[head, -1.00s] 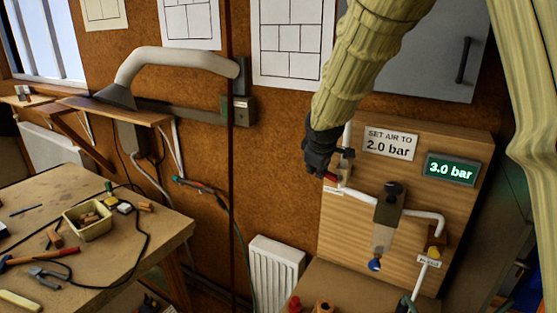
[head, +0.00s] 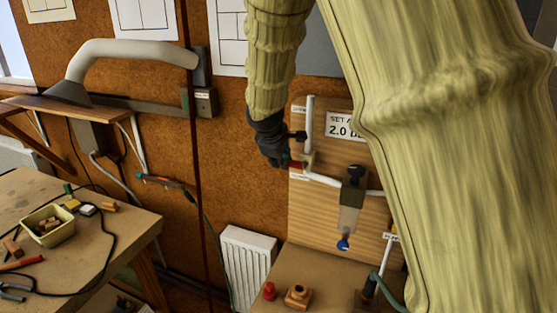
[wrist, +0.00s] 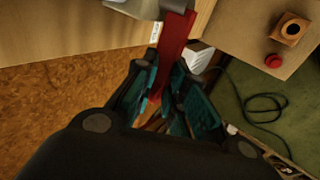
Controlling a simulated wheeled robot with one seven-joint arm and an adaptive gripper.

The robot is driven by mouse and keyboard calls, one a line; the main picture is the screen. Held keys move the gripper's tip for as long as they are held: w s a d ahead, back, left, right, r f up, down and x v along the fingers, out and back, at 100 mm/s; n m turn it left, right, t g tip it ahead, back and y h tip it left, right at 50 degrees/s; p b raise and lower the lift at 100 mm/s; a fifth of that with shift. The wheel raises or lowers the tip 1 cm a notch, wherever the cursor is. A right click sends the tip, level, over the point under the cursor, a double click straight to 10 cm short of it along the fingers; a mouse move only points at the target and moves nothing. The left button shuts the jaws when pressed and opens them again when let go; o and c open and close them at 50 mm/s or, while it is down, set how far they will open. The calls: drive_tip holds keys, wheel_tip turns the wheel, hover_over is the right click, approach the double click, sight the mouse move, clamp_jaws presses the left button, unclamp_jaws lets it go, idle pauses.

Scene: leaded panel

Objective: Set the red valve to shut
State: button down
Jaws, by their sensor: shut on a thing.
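The red valve (head: 297,164) is on the pipe at the left side of the wooden air panel (head: 372,222). Its handle sticks out to the left, roughly level, in the head view. My gripper (head: 284,160) is at the handle and shut on it. In the wrist view the red handle (wrist: 176,38) runs down between the teal-padded fingers of my gripper (wrist: 172,82). My fingers hide part of the handle. A white sign on the panel (head: 345,125) is partly covered by my arm.
A black-topped regulator (head: 353,176) with a clear bowl is right of the valve. A red knob (head: 269,291) and a wooden block (head: 298,296) are on the bench below. A white radiator (head: 246,265) is to the left. A workbench (head: 120,232) stands further left.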

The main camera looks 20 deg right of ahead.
drive_tip(key=c, duration=1.7)
unclamp_jaws()
drive_tip(key=shift+d+f, duration=0.1)
drive_tip(key=v, duration=1.2)
